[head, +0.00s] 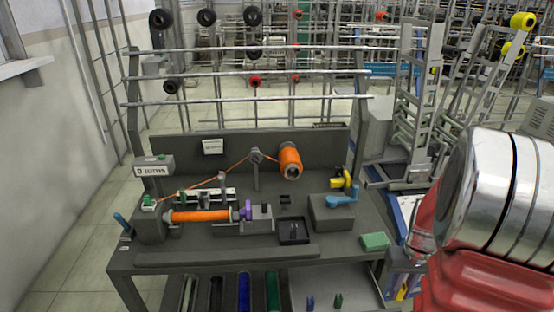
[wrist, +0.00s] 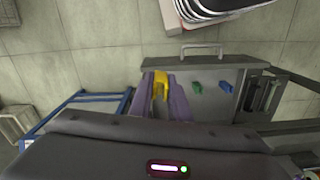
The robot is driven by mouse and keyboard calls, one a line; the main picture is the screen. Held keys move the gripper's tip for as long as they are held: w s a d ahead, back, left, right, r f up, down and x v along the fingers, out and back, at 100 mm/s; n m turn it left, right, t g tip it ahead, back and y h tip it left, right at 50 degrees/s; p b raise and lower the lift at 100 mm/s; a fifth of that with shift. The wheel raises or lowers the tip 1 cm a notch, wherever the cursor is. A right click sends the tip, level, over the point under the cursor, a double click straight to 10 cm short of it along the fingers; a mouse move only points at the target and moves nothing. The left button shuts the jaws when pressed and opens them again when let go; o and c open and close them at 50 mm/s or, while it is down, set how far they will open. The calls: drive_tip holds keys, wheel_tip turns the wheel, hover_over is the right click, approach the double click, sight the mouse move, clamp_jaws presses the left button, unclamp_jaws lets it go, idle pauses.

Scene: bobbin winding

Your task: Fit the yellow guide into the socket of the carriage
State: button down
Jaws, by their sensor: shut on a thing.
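In the wrist view, my gripper (wrist: 162,92) has its two purple fingers shut on the yellow guide (wrist: 160,80), which sticks out at their tips. An open drawer lies behind and below it in this view. The carriage seems to be the small dark and white part (head: 230,194) behind the orange bobbin (head: 200,216) on the winding bench. Its socket is too small to make out.
On the bench (head: 230,252) stand an orange thread cone (head: 290,160), a thread post (head: 257,170), a black tray (head: 293,232) and a blue part (head: 333,200) beside a yellow piece (head: 347,181).

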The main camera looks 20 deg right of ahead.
drive_tip(key=w+a+r+n, duration=0.1)
drive_tip(key=w+a+r, duration=0.1)
drive_tip(key=w+a, duration=0.45)
drive_tip(key=w+a+r, duration=0.2)
drive_tip(key=w+a, duration=0.2)
drive_tip(key=w, duration=0.6)
drive_tip(key=w+a+n, duration=0.2)
drive_tip(key=w+a, duration=0.2)
drive_tip(key=a, duration=0.6)
drive_tip(key=w+a+n, duration=0.1)
drive_tip(key=w+a, duration=0.3)
drive_tip(key=a, duration=0.6)
drive_tip(key=shift+w+a+r+n, duration=0.25)
drive_tip(key=shift+w+n, duration=0.15)
